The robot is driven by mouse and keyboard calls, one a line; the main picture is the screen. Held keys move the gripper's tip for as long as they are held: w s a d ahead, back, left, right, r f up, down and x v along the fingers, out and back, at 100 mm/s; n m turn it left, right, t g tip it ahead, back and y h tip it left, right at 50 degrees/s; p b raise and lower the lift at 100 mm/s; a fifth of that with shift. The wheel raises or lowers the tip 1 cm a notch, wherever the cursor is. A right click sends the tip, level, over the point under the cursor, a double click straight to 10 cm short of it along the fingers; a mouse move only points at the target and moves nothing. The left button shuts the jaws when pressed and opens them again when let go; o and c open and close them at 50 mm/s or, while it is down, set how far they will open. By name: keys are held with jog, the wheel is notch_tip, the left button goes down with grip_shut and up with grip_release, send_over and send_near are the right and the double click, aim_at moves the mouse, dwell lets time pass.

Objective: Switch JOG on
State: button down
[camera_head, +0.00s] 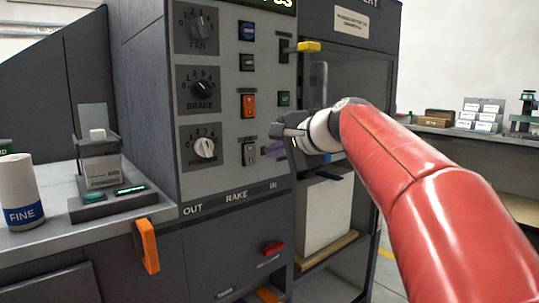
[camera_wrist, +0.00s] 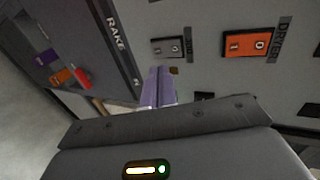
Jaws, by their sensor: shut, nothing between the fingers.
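I cannot tell whether the tips touch the panel. The switch's setting is too small to tell.
The orange DRYER rocker (camera_wrist: 247,43) is close by. Knobs (camera_head: 204,148) line the panel's left side, and a yellow-tipped lever (camera_head: 308,46) juts out at the upper right. A red handle (camera_head: 273,247) is below the RAKE label. A FINE canister (camera_head: 19,195) stands on the left counter.

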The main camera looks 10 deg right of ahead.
jog(key=v, duration=0.8)
jog(key=shift+w, duration=0.1)
jog(key=shift+w+a+r+g+h, duration=0.1)
jog(key=shift+w+r+g+h, duration=0.15)
jog(key=shift+g, duration=0.25)
jog(key=shift+w+a+r+g+h, duration=0.1)
jog(key=shift+g+h, duration=0.25)
jog(key=shift+g, duration=0.15)
jog(key=shift+s, duration=0.1)
